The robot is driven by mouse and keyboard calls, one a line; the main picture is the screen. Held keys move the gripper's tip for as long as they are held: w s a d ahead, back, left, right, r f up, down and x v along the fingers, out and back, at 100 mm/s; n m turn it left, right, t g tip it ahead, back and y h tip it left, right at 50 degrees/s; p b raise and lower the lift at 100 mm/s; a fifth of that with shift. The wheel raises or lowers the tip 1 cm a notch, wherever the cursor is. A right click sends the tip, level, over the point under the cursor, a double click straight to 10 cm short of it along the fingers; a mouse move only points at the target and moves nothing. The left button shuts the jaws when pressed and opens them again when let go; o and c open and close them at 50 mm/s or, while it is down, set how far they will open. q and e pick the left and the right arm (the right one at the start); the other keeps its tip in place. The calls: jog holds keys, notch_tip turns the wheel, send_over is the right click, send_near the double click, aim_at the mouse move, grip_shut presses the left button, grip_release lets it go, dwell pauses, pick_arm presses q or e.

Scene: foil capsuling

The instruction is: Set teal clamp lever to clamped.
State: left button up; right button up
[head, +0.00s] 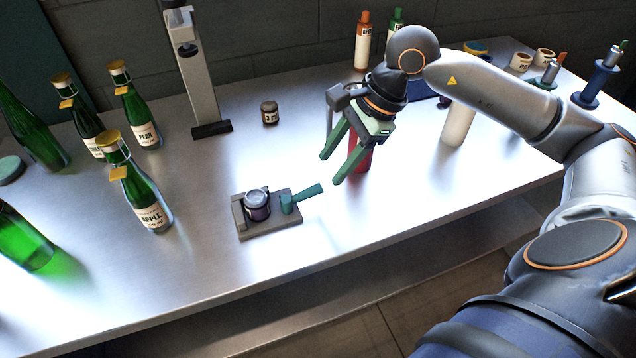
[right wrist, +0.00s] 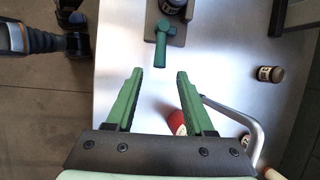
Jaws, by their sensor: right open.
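The teal clamp lever (head: 303,194) sits on the right side of a small grey clamp base (head: 262,231) on the steel table. It points right and slightly toward the back in the head view. In the right wrist view the lever (right wrist: 160,50) points toward my gripper. A dark jar (head: 257,206) stands on the base beside the lever's pivot. My right gripper (head: 330,169) is open and empty, with green fingers, to the right of and above the lever's end. In the right wrist view the lever lies just beyond the gap between the fingertips (right wrist: 160,72).
A red object (head: 359,160) stands behind the right fingers, partly hidden. Green bottles (head: 137,185) stand at left. A small jar (head: 270,112) and a grey upright stand (head: 199,80) are behind the clamp. The table in front of the clamp is clear.

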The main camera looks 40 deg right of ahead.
aim_at(317, 186)
jog(key=x, duration=0.7)
jog(key=shift+f, duration=0.15)
grip_shut()
dwell(1.2)
